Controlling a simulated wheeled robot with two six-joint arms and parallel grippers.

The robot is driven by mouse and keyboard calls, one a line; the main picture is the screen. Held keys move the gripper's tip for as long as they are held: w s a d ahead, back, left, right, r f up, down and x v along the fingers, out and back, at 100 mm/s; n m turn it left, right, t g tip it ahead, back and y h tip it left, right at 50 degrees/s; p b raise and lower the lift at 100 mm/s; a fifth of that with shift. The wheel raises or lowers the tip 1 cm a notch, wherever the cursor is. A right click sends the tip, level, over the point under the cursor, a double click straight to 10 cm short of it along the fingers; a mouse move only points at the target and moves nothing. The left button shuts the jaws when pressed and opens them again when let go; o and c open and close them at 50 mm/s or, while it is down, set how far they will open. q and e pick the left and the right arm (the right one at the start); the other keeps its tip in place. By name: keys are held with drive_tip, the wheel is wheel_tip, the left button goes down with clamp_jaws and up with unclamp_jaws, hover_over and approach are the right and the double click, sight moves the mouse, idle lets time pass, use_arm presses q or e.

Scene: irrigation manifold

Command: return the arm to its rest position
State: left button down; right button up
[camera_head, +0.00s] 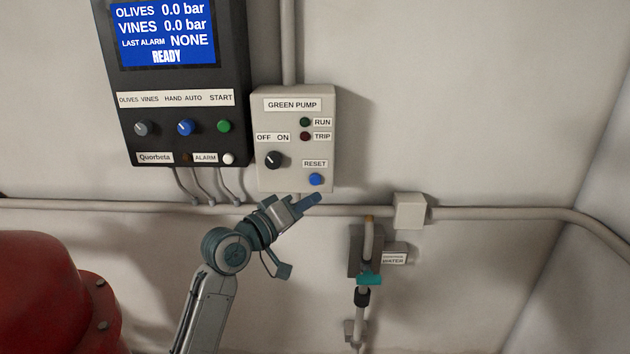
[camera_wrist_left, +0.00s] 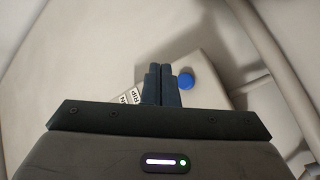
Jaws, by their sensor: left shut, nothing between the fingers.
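My left gripper (camera_head: 309,201) is shut and empty. In the head view it is just below the grey green-pump box (camera_head: 292,145), with its fingertips near the box's lower edge. The blue reset button (camera_head: 316,180) is on that box, a little above the fingertips. In the left wrist view the shut fingers (camera_wrist_left: 165,84) point at the box, and the blue button (camera_wrist_left: 186,81) shows just right of the fingertips. I cannot tell whether the fingertips touch the box. My right gripper is not in view.
A black controller (camera_head: 178,110) with a blue screen reading READY hangs at upper left. A grey pipe (camera_head: 500,214) runs along the wall behind my arm. A teal-handled valve (camera_head: 369,279) is at lower right. A red tank (camera_head: 40,295) stands at lower left.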

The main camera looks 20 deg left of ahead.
use_arm(q)
drive_tip(key=a+f+n+g+y+b, duration=0.15)
drive_tip(key=a+f+y, duration=0.25)
drive_tip(key=f, duration=1.7)
drive_tip(key=a+f+n+g+y, duration=0.1)
drive_tip(key=a+f+g+y, duration=0.25)
drive_tip(key=f, duration=1.75)
drive_tip(key=s+a+f+m+g, duration=0.1)
drive_tip(key=s+f, duration=0.3)
drive_tip(key=f, duration=0.3)
drive_tip(key=s+a+f+g+y+b, duration=0.1)
drive_tip(key=s+f, duration=0.3)
drive_tip(key=f, duration=0.4)
drive_tip(key=s+a+f+m+g, duration=0.1)
drive_tip(key=s+f, duration=0.4)
drive_tip(key=f, duration=0.2)
drive_tip(key=s+a+f+m+g+y+b, duration=0.1)
drive_tip(key=s+f+g, duration=0.2)
drive_tip(key=s+f, duration=1.1)
drive_tip(key=s+f+m+g, duration=0.2)
drive_tip(key=s+f, duration=0.2)
drive_tip(key=s, duration=1)
drive_tip(key=s+f+m+g+b, duration=0.1)
drive_tip(key=s+f, duration=0.4)
drive_tip(key=s, duration=1)
drive_tip(key=shift+f+m+g+y, duration=0.3)
drive_tip(key=shift+m+g+y, duration=0.05)
drive_tip(key=shift+g, duration=0.15)
drive_tip(key=shift+d, duration=0.1)
